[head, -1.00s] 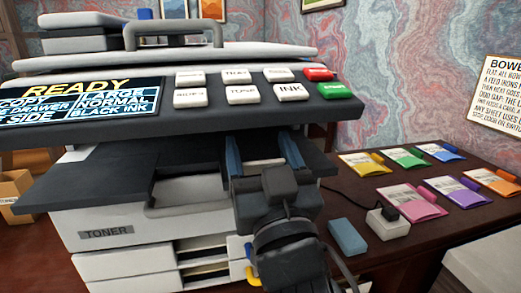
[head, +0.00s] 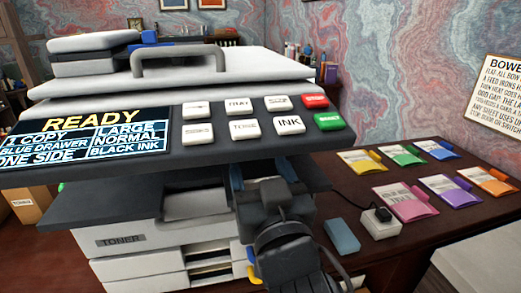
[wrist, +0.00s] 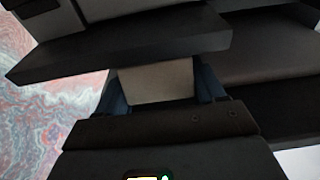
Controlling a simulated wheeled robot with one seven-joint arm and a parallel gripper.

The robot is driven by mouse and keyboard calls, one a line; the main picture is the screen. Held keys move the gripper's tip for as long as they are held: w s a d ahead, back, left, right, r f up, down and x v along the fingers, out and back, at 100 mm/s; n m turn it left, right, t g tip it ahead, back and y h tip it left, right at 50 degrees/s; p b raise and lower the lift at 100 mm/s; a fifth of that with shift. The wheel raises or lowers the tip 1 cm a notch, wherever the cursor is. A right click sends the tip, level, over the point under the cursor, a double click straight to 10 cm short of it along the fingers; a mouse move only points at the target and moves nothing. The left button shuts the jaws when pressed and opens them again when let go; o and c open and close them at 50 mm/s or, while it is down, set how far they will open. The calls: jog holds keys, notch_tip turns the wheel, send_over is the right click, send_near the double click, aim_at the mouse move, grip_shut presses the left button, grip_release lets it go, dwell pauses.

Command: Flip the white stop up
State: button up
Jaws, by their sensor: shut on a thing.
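The white stop (wrist: 152,80) shows in the wrist view as a pale flat piece between the blue fingers of my gripper (wrist: 160,92). Both fingers are against its sides, and its upper edge passes behind a dark ledge. In the head view my gripper (head: 262,174) is at the right front of the copier, with its fingertips reaching under the dark control panel (head: 225,148). The stop cannot be made out there, hidden by the panel and my gripper. I cannot tell how far it is tilted.
The dark tray (head: 95,207) juts out left of my gripper, above the toner door (head: 135,240). To the right, the desk (head: 345,205) holds a blue block (head: 342,237), a white box (head: 378,228) and several colored packets (head: 405,199).

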jog(key=p, duration=0.1)
jog(key=g+p, duration=0.1)
jog(key=shift+w+r+p, duration=0.2)
jog(key=shift+w+p, duration=0.05)
jog(key=shift+p, duration=0.15)
jog(key=shift+f+g+p, duration=0.3)
jog(key=shift+p, duration=0.05)
jog(key=o, duration=1)
jog(key=shift+c, duration=0.2)
jog(key=shift+s, duration=0.1)
jog(key=shift+s+f, duration=0.15)
jog(key=shift+s, duration=0.15)
jog(key=b+v, duration=0.2)
jog(key=v, duration=0.5)
